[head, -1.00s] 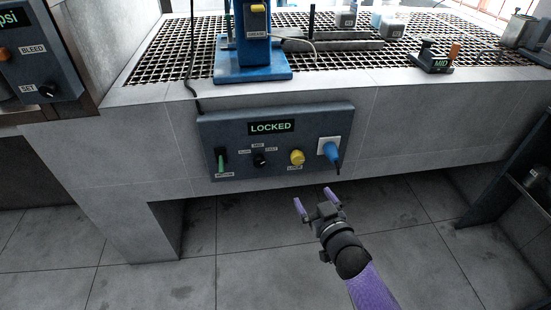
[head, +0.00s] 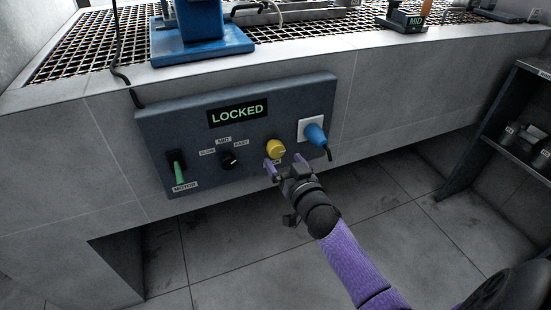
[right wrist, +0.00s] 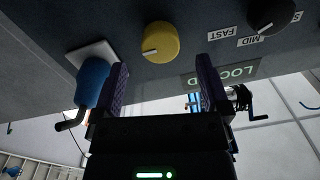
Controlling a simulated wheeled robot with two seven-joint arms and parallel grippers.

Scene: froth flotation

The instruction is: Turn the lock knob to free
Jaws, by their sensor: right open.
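The yellow lock knob (head: 275,149) sits on the blue-grey control panel (head: 190,112), between the black speed knob and the blue plug. The panel's display (head: 238,114) reads LOCKED in green. My right gripper (head: 284,166) is open and empty, just below and in front of the yellow knob. In the right wrist view the yellow knob (right wrist: 160,42) lies ahead of the gap between the two purple fingers (right wrist: 163,85), apart from them. A pale pointer mark shows on its face. The label under the knob is partly hidden by the fingers. My left gripper is not in view.
The blue plug (head: 315,134) in its white socket is close to the right of the knob; its cable hangs down. The black speed knob (head: 229,160) and green motor switch (head: 179,172) are to the left. A dark shelf (head: 510,130) stands at the right.

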